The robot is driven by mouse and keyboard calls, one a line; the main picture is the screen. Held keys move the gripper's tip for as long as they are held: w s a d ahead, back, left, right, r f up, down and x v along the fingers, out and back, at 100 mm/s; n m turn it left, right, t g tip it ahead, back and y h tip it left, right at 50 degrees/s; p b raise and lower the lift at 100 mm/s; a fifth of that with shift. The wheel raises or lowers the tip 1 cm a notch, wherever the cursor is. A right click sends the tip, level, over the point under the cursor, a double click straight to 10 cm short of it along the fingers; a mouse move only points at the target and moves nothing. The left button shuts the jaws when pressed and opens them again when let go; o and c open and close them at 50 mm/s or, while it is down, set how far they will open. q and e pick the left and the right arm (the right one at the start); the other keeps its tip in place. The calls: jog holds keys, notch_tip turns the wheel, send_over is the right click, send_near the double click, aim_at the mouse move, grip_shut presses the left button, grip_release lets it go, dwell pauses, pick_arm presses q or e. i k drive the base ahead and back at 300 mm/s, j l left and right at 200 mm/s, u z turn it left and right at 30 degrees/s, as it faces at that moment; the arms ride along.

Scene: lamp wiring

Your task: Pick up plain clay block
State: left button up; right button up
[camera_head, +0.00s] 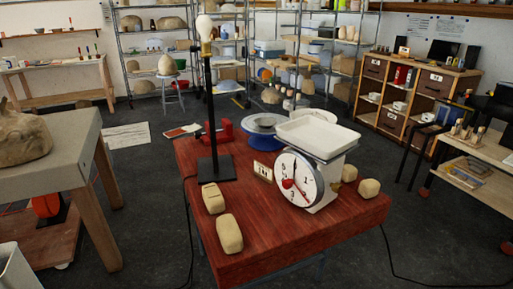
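Several pale clay blocks lie on the red wooden table (283,250). The front-left clay block (229,234) is the largest in view and its faces look plain. Behind it, a second clay block (212,199) has dark marks or grooves on its top. To the right of the scale are two smaller-looking clay blocks, one at the table's right side (369,188) and one close to the scale (349,172). At this size I cannot tell whether those two are marked. Neither of my grippers is in view.
A white dial scale (302,179) with an empty-looking tray (317,136) stands mid-table. A tall black lamp stand (210,120) with a bulb rises behind the left blocks. A small card (262,172) and a blue wheel (263,136) are behind. The table's front middle is clear.

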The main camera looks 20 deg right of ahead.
aim_at(230, 235)
jog(key=i+l+z, duration=0.25)
jog(key=z, duration=0.15)
jog(key=i+l+z, duration=0.1)
jog(key=i+z, duration=0.3)
